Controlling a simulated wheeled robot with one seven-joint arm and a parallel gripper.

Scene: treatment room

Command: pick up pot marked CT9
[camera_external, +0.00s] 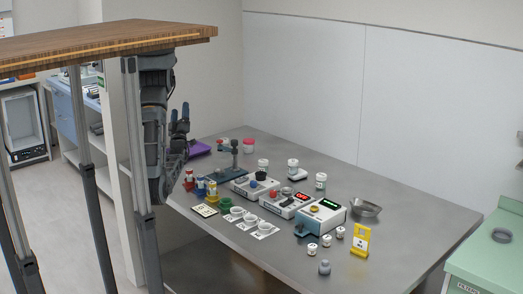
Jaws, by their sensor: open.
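Several small white pots stand on the grey table (400,225). Three low ones are near the front right: a left pot (312,249), a middle pot (326,240) and a right pot (340,232). The markings are too small to read, so I cannot tell which is CT9. My gripper (180,110) is open, fingers pointing up, at the left of the table, well apart from the pots. Nothing shows between its fingers.
Devices with displays (322,218) fill the table's middle. White cups (250,219) on cards, a yellow sign (361,242), a grey weight-like object (324,267) and a metal dish (365,208) stand around them. A wooden top (100,42) overhangs my arm. The table's right side is clear.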

